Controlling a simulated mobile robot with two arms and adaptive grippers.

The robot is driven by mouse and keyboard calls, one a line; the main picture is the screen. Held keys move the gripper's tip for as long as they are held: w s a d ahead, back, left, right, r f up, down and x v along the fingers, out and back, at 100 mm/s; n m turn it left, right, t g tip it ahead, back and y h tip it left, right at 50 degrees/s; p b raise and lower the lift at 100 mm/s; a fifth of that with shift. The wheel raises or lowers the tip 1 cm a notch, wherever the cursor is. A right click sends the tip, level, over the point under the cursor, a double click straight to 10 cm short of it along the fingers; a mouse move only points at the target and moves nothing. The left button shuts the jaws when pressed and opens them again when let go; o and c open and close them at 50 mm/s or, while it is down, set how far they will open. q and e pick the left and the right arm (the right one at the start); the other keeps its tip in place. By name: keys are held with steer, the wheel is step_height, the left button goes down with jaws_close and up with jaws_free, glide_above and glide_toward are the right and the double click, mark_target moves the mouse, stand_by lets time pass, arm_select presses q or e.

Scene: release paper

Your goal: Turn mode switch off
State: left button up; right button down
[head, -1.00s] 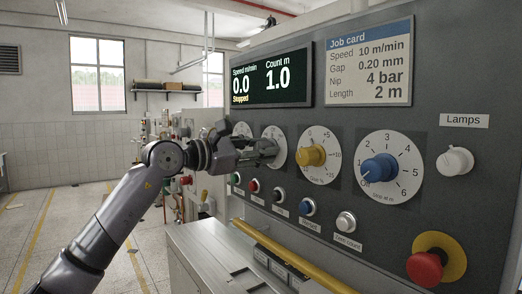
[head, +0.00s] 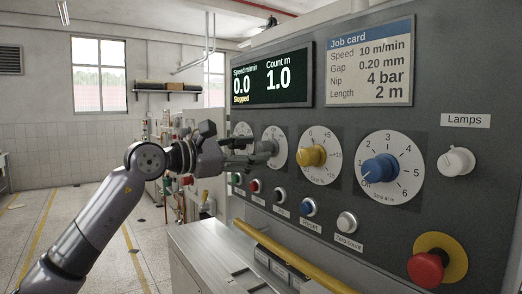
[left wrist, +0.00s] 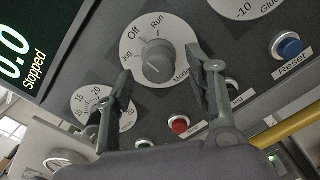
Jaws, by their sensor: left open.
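The mode switch is a grey knob (left wrist: 158,60) on a round white dial marked Jog, Off and Run in the left wrist view. I cannot tell for certain which mark the knob points to. In the head view the mode dial (head: 278,136) is partly hidden behind my left gripper (head: 268,150). That gripper also shows in the left wrist view (left wrist: 160,62), open and empty, with one finger on each side of the knob in the picture. Whether the fingers touch it is unclear. My right gripper is not in view.
A yellow knob (head: 312,156) and a blue knob (head: 380,170) stick out to the right on the same panel. A row of push buttons, including blue Reset (head: 308,207), lies below. A red emergency button (head: 426,268) is at lower right. The display (head: 272,80) reads Stopped.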

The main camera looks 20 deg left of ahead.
arm_select(q)
steer(key=v, duration=0.9)
steer(key=shift+w, duration=0.1)
